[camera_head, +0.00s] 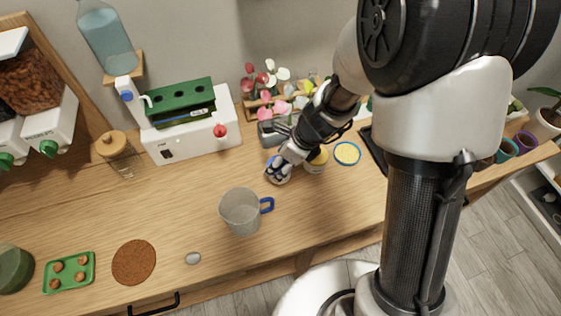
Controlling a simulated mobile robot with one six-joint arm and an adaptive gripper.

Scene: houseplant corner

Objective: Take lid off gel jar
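My gripper (279,166) points down at the counter behind the grey mug, reaching in from the right. Its fingers are small and dark, close around or over a small whitish, bluish item (278,177). I cannot tell whether they grip it, or whether it is the gel jar or its lid. Just right of the gripper stands a small jar (317,162) with a yellow top, partly hidden by my wrist. A flat round yellow disc with a blue rim (347,153) lies to the right of that jar. None of these is clearly marked as the gel jar.
A grey mug with a blue handle (240,212) stands in front of my gripper. A white machine with a green top (190,135) and a glass jar with a wooden lid (121,158) stand left. Flowers (272,85) stand behind. The front counter near a grey pebble (193,258) is mostly clear.

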